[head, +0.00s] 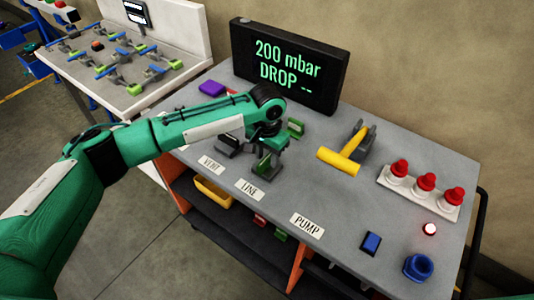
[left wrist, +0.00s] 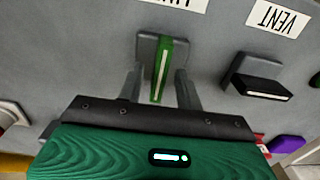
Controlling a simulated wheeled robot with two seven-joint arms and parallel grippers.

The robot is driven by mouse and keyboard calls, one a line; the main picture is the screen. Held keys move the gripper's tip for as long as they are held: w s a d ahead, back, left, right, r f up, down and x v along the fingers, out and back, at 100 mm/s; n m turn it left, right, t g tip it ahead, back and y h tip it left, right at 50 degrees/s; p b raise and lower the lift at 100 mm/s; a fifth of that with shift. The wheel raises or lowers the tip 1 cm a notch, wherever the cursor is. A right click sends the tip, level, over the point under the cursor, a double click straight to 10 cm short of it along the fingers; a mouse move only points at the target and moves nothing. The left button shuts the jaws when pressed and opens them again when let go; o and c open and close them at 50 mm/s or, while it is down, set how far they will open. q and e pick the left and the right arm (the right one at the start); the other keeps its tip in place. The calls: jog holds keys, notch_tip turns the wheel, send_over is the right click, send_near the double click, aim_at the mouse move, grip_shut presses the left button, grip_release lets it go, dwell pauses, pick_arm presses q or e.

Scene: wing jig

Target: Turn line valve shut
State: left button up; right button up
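The line valve has a green handle with a pale stripe, behind the LINE label (head: 249,189) on the grey bench. In the left wrist view the handle (left wrist: 162,68) points from its grey base toward my gripper, slightly slanted. My left gripper (head: 265,160) is over this valve in the head view and hides part of it. In the left wrist view its two grey fingers (left wrist: 158,88) are apart, one on each side of the green handle. I cannot tell if either finger touches it. My right gripper is not in view.
The black vent handle (left wrist: 262,88) is close beside the line valve. A yellow pump handle (head: 340,162) stands to the right. A display (head: 290,65) reads 200 mbar, DROP --. Red-topped parts (head: 425,182), a blue button (head: 371,243) and a blue ring (head: 418,267) are farther right.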

pick_arm(q)
jog(key=shift+f, duration=0.3)
grip_shut()
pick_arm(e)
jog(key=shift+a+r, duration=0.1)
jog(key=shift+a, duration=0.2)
